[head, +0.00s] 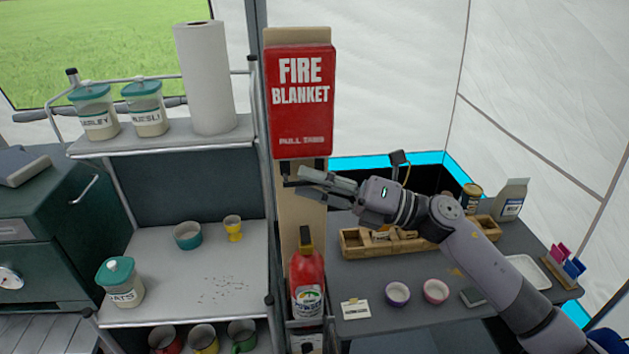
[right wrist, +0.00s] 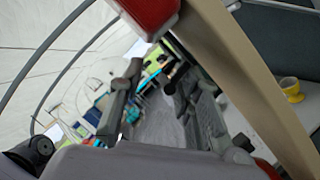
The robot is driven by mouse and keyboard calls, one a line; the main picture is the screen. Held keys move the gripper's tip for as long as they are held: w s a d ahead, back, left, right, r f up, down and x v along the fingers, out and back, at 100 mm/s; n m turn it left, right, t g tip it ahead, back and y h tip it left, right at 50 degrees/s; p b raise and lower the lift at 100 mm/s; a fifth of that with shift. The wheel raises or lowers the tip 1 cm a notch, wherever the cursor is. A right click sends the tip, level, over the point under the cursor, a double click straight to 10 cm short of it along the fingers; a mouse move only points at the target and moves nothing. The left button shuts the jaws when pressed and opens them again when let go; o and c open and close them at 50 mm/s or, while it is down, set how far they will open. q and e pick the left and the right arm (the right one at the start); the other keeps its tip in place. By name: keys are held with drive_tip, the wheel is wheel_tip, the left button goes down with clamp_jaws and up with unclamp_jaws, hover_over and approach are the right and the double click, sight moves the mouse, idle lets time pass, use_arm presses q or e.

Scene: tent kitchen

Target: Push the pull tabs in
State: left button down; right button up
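The red fire blanket case (head: 301,100) hangs on a tan upright board. Two short dark pull tabs stick down from its lower edge, a left one (head: 285,168) and a right one (head: 319,164). My right gripper (head: 305,183) is just below the case, its fingertips close under the tabs; I cannot tell whether they touch. In the right wrist view its fingers (right wrist: 153,62) stand apart with nothing clear between them, and a red corner of the case (right wrist: 152,10) shows above. My left gripper is out of view.
A red fire extinguisher (head: 307,285) stands below the gripper against the board. A shelf unit (head: 180,280) with jars, cups and a paper roll (head: 205,80) is at left. A table (head: 460,275) with a wooden box (head: 360,244) and small bowls lies under my right arm.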

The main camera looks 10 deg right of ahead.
drive_tip(key=shift+w+d+f, duration=0.1)
drive_tip(key=shift+d, duration=0.5)
drive_tip(key=v, duration=1)
drive_tip(key=shift+s+d, duration=0.25)
drive_tip(key=shift+s, duration=0.15)
drive_tip(key=shift+d+f, duration=0.1)
drive_tip(key=shift+d, duration=0.05)
